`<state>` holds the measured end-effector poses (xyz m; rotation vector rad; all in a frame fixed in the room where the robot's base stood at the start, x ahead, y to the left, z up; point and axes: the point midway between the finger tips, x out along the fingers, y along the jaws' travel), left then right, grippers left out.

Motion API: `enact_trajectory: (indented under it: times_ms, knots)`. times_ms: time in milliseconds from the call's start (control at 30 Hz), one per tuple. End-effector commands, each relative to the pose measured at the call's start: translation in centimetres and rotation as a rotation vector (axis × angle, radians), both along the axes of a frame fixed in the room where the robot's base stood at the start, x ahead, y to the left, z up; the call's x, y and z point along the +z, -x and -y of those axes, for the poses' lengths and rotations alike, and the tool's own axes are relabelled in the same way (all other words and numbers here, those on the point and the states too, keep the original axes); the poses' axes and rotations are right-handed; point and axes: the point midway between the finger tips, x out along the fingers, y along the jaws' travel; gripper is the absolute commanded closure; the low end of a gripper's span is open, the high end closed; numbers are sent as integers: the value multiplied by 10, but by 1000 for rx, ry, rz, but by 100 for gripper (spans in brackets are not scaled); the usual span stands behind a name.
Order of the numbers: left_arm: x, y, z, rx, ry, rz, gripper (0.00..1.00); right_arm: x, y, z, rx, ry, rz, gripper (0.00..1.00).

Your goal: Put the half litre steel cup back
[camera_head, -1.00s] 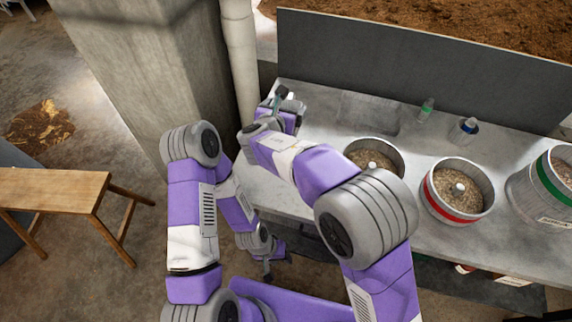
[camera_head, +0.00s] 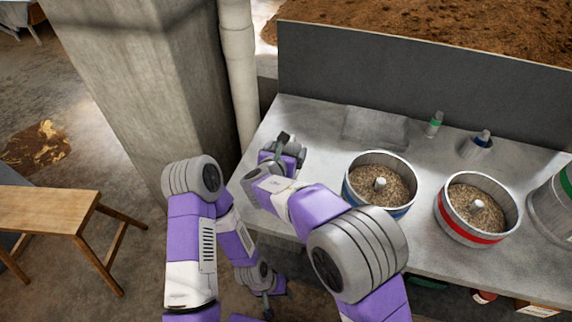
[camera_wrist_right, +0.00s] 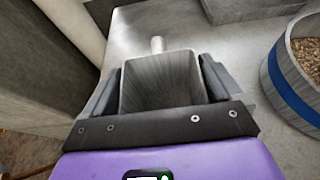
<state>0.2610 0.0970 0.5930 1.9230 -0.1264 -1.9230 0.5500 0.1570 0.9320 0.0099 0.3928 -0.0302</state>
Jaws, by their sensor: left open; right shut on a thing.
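My right gripper (camera_head: 285,148) is over the left end of the grey bench (camera_head: 305,118) in the head view. In the right wrist view it is shut on a square, open-topped steel cup (camera_wrist_right: 162,85), one finger on each side. The cup's mouth faces the camera and looks empty. A short round handle (camera_wrist_right: 158,45) shows beyond its far side. In the head view the cup is mostly hidden by the gripper. My left gripper (camera_head: 266,305) is open and empty, low beside the bench's front edge.
A blue-banded grain drum (camera_head: 398,211) and a red-banded one (camera_head: 470,237) stand right of the right gripper. A pillar (camera_head: 150,90) and pipe (camera_head: 237,80) rise at left.

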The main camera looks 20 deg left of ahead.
Motion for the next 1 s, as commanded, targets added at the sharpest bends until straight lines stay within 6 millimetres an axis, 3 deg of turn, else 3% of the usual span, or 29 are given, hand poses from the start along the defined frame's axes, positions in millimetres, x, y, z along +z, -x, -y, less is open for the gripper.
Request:
enact_trajectory:
  times_ms: [233,633,667,700,1000]
  knots:
    - [-18,0,0,0,0,0,57,-42,0,1,-1,2,0,93]
    - [-21,0,0,0,0,0,57,-46,0,0,-1,-1,1,93]
    - [-20,0,0,0,0,0,57,-46,0,0,-1,0,-2,3]
    - [-20,0,0,0,0,0,57,-46,0,0,-1,0,-2,0]
    - [-16,0,0,0,0,0,57,-41,0,0,-1,0,-1,0]
